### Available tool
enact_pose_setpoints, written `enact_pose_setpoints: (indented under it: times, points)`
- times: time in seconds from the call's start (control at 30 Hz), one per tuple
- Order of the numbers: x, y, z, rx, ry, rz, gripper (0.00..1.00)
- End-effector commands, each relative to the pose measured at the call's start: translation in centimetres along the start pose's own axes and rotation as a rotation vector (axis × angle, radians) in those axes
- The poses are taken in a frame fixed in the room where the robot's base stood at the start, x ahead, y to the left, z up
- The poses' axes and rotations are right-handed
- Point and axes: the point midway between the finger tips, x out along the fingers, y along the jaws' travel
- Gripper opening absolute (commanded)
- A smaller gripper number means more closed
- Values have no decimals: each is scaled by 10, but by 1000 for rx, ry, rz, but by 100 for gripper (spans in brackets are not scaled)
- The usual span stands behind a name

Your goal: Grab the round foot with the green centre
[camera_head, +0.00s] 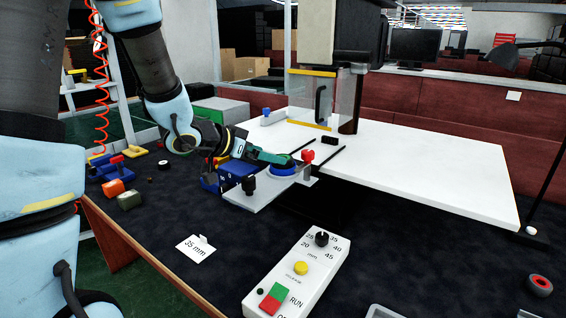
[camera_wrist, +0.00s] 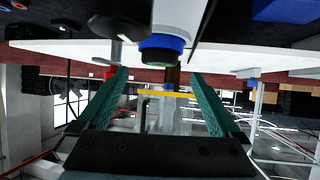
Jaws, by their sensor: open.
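A round piece with a blue ring and a green face (camera_wrist: 160,54) shows in the wrist view, beyond and between my fingertips and apart from them. In the head view its blue round side (camera_head: 283,170) sits on the grey metal plate (camera_head: 247,199), with its top partly covered by my green fingers. I cannot tell whether the green face is a separate foot resting on the blue ring. My gripper (camera_head: 284,160) is open and empty, just above and beside the blue piece. The wrist view also shows my gripper's green fingers (camera_wrist: 160,78) spread wide.
A red knob (camera_head: 308,155) stands close behind the blue piece. A white table (camera_head: 420,170) lies beyond. A control box (camera_head: 298,272) and a 35 mm card (camera_head: 196,248) are in front. A round foot with a red centre (camera_head: 540,285) lies far right. Open dark surface lies between.

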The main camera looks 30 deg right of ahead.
Motion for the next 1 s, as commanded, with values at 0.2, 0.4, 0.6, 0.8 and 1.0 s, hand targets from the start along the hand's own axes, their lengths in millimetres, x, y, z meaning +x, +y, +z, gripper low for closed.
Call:
enact_pose_setpoints:
  times: [0.2,0.4,0.6,0.8,1.0]
  points:
    - [18,1,-1,-1,-2,2,100]
    - [45,1,0,0,-1,0,100]
    - [54,0,1,0,0,-2,100]
    - [54,0,1,0,0,-3,96]
    - [54,0,1,0,0,-3,73]
